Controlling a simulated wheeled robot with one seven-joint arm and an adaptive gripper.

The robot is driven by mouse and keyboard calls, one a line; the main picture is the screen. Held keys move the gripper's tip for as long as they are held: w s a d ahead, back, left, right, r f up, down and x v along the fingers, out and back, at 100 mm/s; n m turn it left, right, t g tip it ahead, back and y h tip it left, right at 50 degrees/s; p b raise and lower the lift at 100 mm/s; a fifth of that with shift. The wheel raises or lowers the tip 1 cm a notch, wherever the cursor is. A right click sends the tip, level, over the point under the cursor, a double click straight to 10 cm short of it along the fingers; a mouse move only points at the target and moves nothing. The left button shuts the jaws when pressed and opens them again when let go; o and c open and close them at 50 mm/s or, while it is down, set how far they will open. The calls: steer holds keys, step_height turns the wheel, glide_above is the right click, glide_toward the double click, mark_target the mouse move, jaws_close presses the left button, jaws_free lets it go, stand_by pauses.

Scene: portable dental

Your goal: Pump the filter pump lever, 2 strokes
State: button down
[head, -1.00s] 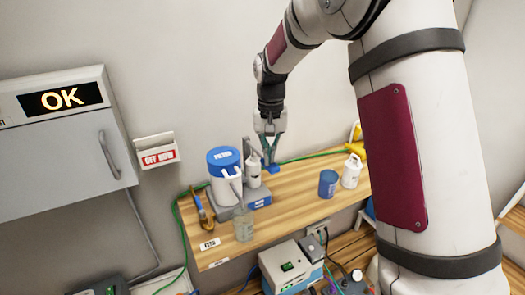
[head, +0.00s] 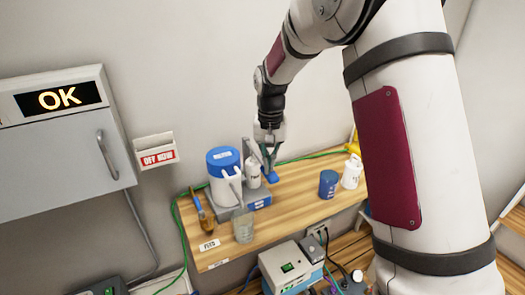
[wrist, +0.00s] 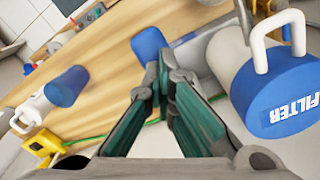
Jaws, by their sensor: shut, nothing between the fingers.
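The filter pump has a white body with a blue lid (head: 222,157) and stands on a grey base (head: 253,199) on the wooden shelf. Its lid reads FILTER in the wrist view (wrist: 285,95). The blue lever grip (head: 271,177) sticks out to the right of the pump; in the wrist view the grip (wrist: 150,44) is just beyond my fingertips. My gripper (head: 268,166) is shut and empty, pointing down, with its tips (wrist: 164,68) at or just above the lever grip. I cannot tell whether they touch. The lever's arm is mostly hidden behind the fingers.
A clear beaker (head: 243,226) is at the shelf's front edge. A blue cup (head: 328,184) and a white jug (head: 351,173) stand to the right. Bare shelf (head: 294,189) lies between.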

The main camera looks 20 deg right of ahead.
step_height(320, 180, up, 8)
steer(key=shift+p, duration=0.45)
stand_by(0.7)
stand_by(0.5)
step_height(320, 180, up, 5)
stand_by(0.6)
